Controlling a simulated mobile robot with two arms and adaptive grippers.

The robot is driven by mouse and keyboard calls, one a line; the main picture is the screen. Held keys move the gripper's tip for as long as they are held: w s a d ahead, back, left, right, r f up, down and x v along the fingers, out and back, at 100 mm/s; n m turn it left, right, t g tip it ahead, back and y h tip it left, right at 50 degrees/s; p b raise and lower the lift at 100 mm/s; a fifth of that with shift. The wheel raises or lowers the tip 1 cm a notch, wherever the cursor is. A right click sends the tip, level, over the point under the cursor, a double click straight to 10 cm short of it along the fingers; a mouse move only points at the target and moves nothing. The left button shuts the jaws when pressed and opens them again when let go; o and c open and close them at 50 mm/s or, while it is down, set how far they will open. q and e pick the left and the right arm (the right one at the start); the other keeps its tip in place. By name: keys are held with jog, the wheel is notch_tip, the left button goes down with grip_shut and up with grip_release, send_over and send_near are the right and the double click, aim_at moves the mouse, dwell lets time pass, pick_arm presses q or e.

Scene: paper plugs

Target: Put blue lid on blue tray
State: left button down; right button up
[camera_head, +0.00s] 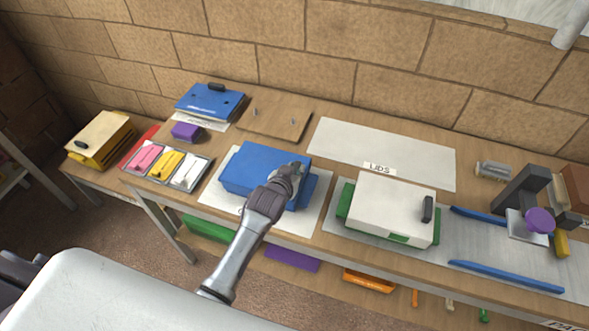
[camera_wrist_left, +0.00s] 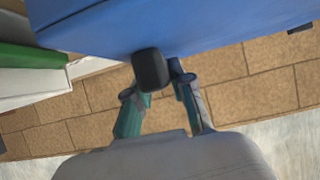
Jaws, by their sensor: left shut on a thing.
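The blue lid (camera_head: 262,162) is a box-shaped cover with a black handle (camera_wrist_left: 150,69) on its side. My left gripper (camera_head: 291,178) is shut on that handle; its fingers also show in the left wrist view (camera_wrist_left: 160,92). The lid is over the blue tray (camera_head: 309,190), which shows mostly at the lid's right end. The lid looks offset toward the left from the tray. I cannot tell whether the lid rests on the tray or is held just above it. My right gripper is not in view.
A white-lidded green box (camera_head: 390,203) stands close to the right. Pink, yellow and white pieces lie in a small tray (camera_head: 150,180) to the left. A blue flat item (camera_head: 208,102) is at the back left. The white sheet (camera_head: 385,150) labelled LIDS is bare.

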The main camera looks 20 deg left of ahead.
pick_arm(q)
jog(key=c, duration=0.9)
grip_release()
jog(key=shift+c, duration=0.2)
jog(key=shift+s, duration=0.15)
